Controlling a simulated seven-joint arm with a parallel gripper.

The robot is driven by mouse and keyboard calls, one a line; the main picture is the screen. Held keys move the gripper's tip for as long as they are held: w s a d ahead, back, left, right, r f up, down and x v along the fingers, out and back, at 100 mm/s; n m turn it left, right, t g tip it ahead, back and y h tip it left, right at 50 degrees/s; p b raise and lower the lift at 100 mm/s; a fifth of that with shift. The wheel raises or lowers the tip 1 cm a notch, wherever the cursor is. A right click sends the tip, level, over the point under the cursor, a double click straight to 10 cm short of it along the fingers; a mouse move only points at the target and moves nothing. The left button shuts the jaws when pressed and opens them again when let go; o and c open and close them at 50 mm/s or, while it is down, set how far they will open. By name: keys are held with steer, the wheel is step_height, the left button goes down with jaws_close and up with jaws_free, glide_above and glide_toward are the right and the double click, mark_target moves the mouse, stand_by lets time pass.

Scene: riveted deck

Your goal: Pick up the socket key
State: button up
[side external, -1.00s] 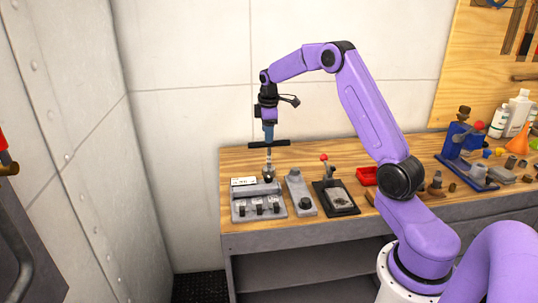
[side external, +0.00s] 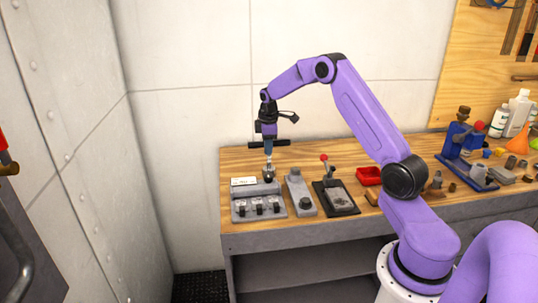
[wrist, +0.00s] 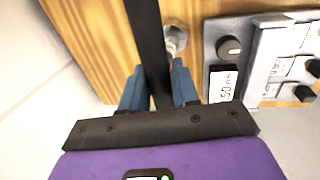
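The socket key appears to be the upright tool with a black crossbar (side external: 283,142) and a thin shaft at the left end of the bench. Its lower end meets a silver round fitting (side external: 268,173), which also shows in the wrist view (wrist: 176,38). My gripper (side external: 268,149) points down at the crossbar, its blue fingers reaching past it. In the wrist view the crossbar (wrist: 147,35) runs between the two fingers of my gripper (wrist: 158,75), one on each side. I cannot tell whether the fingers press on it.
A grey control box (side external: 259,208) with dark knobs stands just in front of the fitting. A grey block (side external: 299,192), a dark plate with a red-knobbed lever (side external: 324,158) and a red tray (side external: 368,176) stand to the right. The wall (side external: 190,130) is close behind and left.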

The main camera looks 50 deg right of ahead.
jaws_close()
steer(key=shift+r, duration=0.1)
steer(key=shift+r, duration=0.65)
steer(key=s+a+r, duration=0.3)
steer(key=s+r, duration=0.2)
steer(key=s, duration=0.1)
steer(key=s+a+r, duration=0.2)
steer(key=s+r, duration=0.4)
steer(key=shift+s+a+r, duration=0.25)
steer(key=shift+s+a, duration=0.15)
